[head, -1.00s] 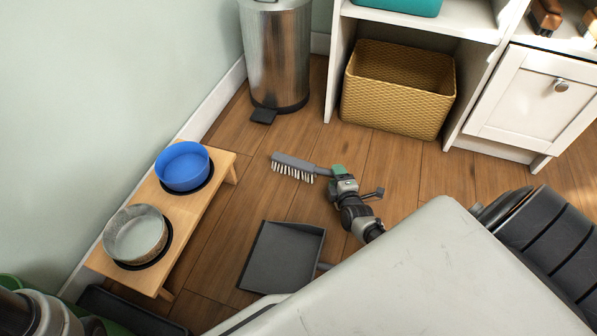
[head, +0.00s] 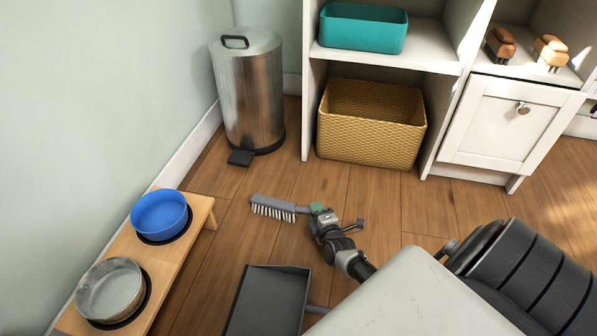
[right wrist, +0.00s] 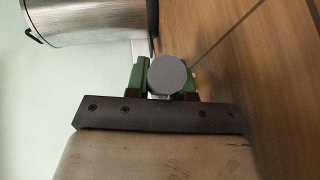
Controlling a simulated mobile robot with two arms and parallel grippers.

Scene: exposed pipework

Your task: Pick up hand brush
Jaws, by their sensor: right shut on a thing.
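The hand brush (head: 273,205) is grey with pale bristles pointing down, and shows left of centre in the head view. My right gripper (head: 318,210), with green fingertips, is shut on the end of its handle. In the right wrist view the round grey handle end of the hand brush (right wrist: 169,76) sits between the two green fingers of my right gripper (right wrist: 160,84). The brush head is hidden there behind the handle end. Whether the bristles touch the floor I cannot tell. My left gripper is not in view.
A grey dustpan (head: 268,300) lies on the wooden floor nearer to me. A wooden stand (head: 203,210) with a blue bowl (head: 160,214) and a grey bowl (head: 110,288) is at left. A metal bin (head: 250,95) and a shelf with a woven basket (head: 370,130) stand behind.

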